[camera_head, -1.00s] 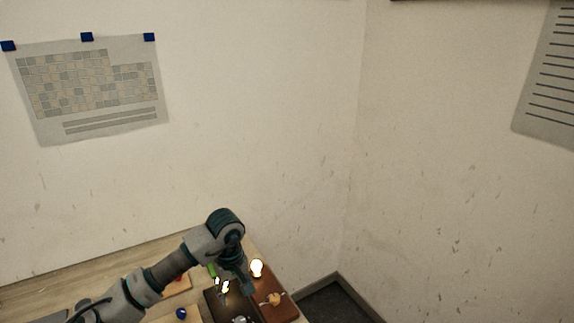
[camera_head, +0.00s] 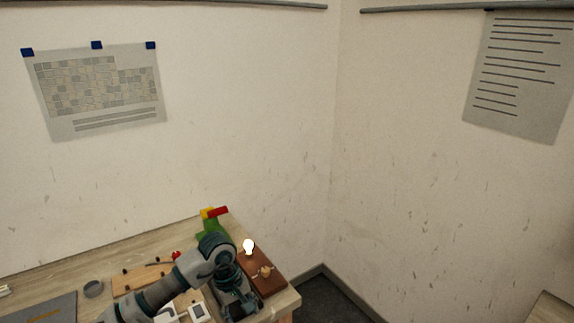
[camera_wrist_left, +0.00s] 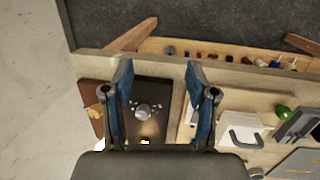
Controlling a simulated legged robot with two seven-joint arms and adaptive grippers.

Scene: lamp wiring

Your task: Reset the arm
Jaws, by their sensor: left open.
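My left arm comes in from the lower left in the head view and bends down over the right end of the table (camera_head: 100,260). My left gripper (camera_wrist_left: 158,78) shows in the wrist view with its two blue-sided fingers wide apart and nothing between them. It is above a dark board with a silver knob (camera_wrist_left: 142,112). A lit bulb (camera_head: 249,246) stands on a brown board (camera_head: 272,285), beside a small orange part (camera_head: 265,271). The orange part also shows in the wrist view (camera_wrist_left: 94,111). My right gripper is not in view.
A green block (camera_head: 211,228) with yellow and red parts stands behind my arm. A wooden board (camera_head: 140,279), a grey ring (camera_head: 93,288) and a dark mat (camera_head: 45,309) lie to the left. A rack (camera_wrist_left: 170,46) with several small parts runs along the table edge.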

